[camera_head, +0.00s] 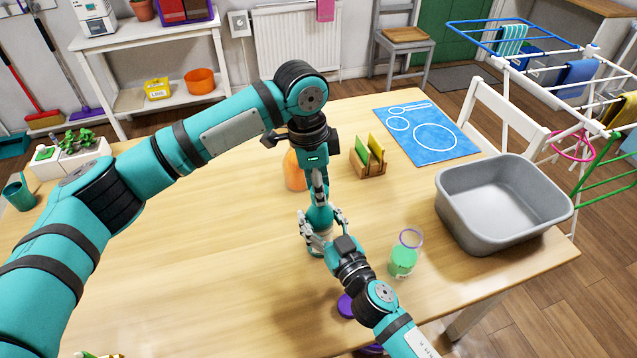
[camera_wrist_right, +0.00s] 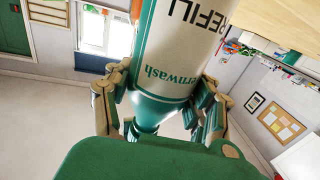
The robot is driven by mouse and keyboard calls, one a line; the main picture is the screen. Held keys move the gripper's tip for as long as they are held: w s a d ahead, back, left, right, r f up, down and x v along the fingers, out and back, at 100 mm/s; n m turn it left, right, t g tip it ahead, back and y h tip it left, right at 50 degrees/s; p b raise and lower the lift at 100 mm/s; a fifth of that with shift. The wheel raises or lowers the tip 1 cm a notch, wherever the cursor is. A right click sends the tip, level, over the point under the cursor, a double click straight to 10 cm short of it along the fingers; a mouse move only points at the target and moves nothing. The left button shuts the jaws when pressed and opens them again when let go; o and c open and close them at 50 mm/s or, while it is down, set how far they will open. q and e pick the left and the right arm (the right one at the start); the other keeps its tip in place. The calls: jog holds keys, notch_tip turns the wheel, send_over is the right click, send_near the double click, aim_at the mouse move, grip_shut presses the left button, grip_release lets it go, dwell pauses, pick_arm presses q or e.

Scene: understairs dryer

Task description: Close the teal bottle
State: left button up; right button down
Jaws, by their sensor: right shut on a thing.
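The teal bottle (camera_head: 319,215) stands upright on the table in the head view, with a pale lower part. In the right wrist view the bottle (camera_wrist_right: 180,50) shows a white label with dark and teal lettering and a teal shoulder narrowing to a neck. My right gripper (camera_head: 322,232) is shut on the bottle, with fingers on both sides of it; they also show in the right wrist view (camera_wrist_right: 160,115). My left gripper (camera_head: 318,186) points down at the bottle's top. Its fingertips are small and partly hidden, and I cannot make out a separate cap.
An orange object (camera_head: 294,172) is behind my left gripper. A wooden holder (camera_head: 368,167), blue mat (camera_head: 417,137) and grey basin (camera_head: 458,211) stand to the right.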

pick_arm(q)
jog(key=shift+f, duration=0.25)
jog(key=m, duration=0.7)
jog(key=shift+g, duration=0.4)
jog(key=m, duration=0.7)
jog(key=shift+w+d+g+y, duration=0.1)
jog(key=shift+g+y, duration=0.2)
jog(key=shift+y, duration=0.1)
jog(key=m, duration=0.7)
jog(key=shift+y, duration=0.4)
jog(key=m, duration=0.4)
jog(key=shift+m+y, duration=0.3)
jog(key=shift+m, duration=0.1)
jog(key=m, duration=0.3)
